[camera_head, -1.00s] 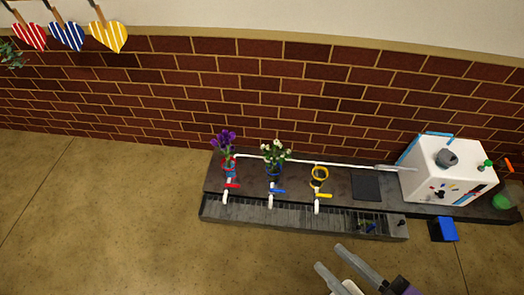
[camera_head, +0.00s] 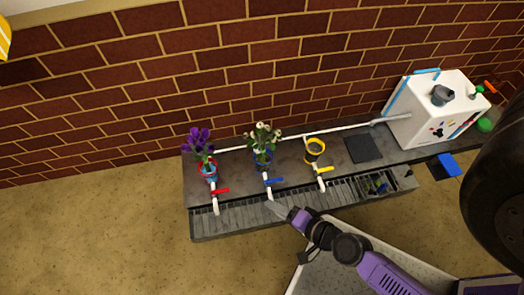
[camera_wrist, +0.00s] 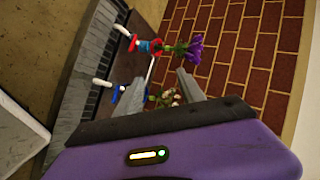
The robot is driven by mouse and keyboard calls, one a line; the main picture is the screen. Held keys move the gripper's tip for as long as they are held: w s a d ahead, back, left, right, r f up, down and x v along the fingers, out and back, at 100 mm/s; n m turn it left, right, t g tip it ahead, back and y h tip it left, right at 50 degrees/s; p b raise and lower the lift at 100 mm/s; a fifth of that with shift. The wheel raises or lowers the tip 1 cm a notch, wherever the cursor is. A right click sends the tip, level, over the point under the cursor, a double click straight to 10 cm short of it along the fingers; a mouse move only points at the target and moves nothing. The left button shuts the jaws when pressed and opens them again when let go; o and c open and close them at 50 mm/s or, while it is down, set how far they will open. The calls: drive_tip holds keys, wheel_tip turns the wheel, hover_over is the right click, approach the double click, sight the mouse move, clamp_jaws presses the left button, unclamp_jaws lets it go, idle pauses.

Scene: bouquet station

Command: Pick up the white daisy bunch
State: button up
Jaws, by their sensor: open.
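The white daisy bunch (camera_head: 263,137) stands upright in a blue-ringed holder (camera_head: 263,158), in the middle of the bench, between the purple flowers and an empty-looking yellow ring. My gripper (camera_head: 272,203) is open, in front of the bench near the blue-handled tap, short of the daisies. In the wrist view the daisies (camera_wrist: 167,98) show between the two grey fingers (camera_wrist: 160,100), farther off, partly hidden by the gripper body. Nothing is between the fingers at close range.
Purple flowers (camera_head: 199,141) stand in a red-ringed holder on the left. Taps with red (camera_head: 219,191), blue (camera_head: 273,181) and yellow (camera_head: 326,168) handles line the front. A yellow ring holder (camera_head: 315,150) and a white machine (camera_head: 436,108) are to the right. A brick wall (camera_head: 240,70) is behind.

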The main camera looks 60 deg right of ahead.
drive_tip(key=w+d+f+m+t+b, duration=0.1)
drive_tip(key=w+d+f+m+b, duration=0.4)
drive_tip(key=f, duration=0.3)
drive_tip(key=w+d+f+m+t+b, duration=0.1)
drive_tip(key=w+d+f+m+b, duration=0.2)
drive_tip(key=w+f+m+b, duration=0.45)
drive_tip(key=shift+w+d+f+m+t+h+b, duration=0.7)
drive_tip(key=shift+w+d+m+b, duration=0.95)
drive_tip(key=shift+d, duration=1.7)
drive_tip(key=shift+w+d+f+m+t+h+b, duration=0.5)
drive_tip(key=shift+w+d+m+h+b, duration=1.05)
drive_tip(key=shift+d, duration=1.85)
drive_tip(key=shift+w+d+f+m+t+h+b, duration=0.3)
drive_tip(key=shift+w+d+f+m+h+b, duration=0.5)
drive_tip(key=shift+d+m, duration=1.95)
drive_tip(key=shift+w+d+n+y, duration=0.25)
drive_tip(key=shift+d+n, duration=0.35)
clamp_jaws()
